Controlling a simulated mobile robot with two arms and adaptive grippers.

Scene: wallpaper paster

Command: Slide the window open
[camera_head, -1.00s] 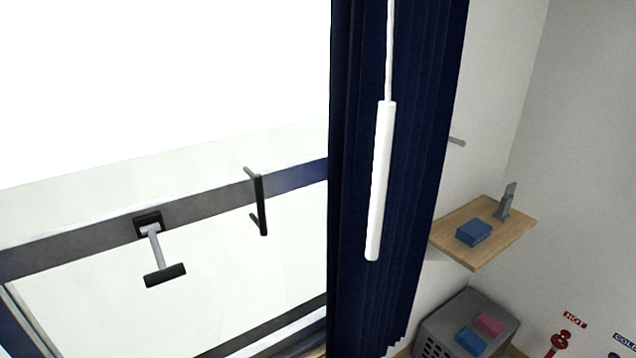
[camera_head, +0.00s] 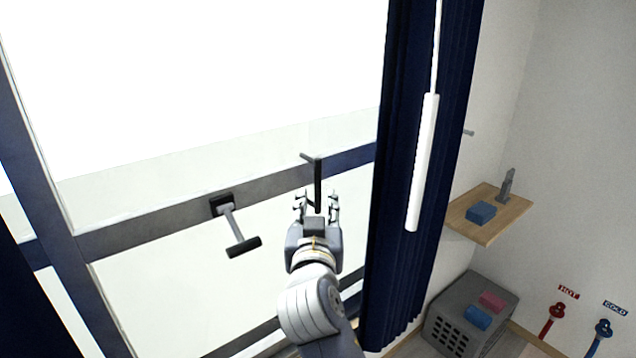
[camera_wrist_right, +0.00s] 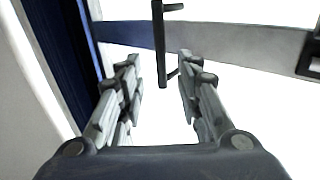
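The window (camera_head: 178,222) has a grey frame with a horizontal rail and bright white panes. A black vertical bar handle (camera_head: 318,184) is fixed on the rail, near the dark blue curtain. My right gripper (camera_head: 317,200) is open, with its fingers pointing at the handle from just below and in front. In the right wrist view the handle (camera_wrist_right: 160,45) stands ahead, in the gap between the open fingers (camera_wrist_right: 158,75); whether it is between the tips in depth, I cannot tell. No contact shows. My left gripper is not in view.
A T-shaped latch (camera_head: 234,228) sticks out from the rail to the left. A dark blue curtain (camera_head: 398,200) with a white hanging rod (camera_head: 424,160) borders the window on the right. Beyond are a wooden shelf (camera_head: 508,212), a grey crate (camera_head: 446,325) and taps (camera_head: 552,318).

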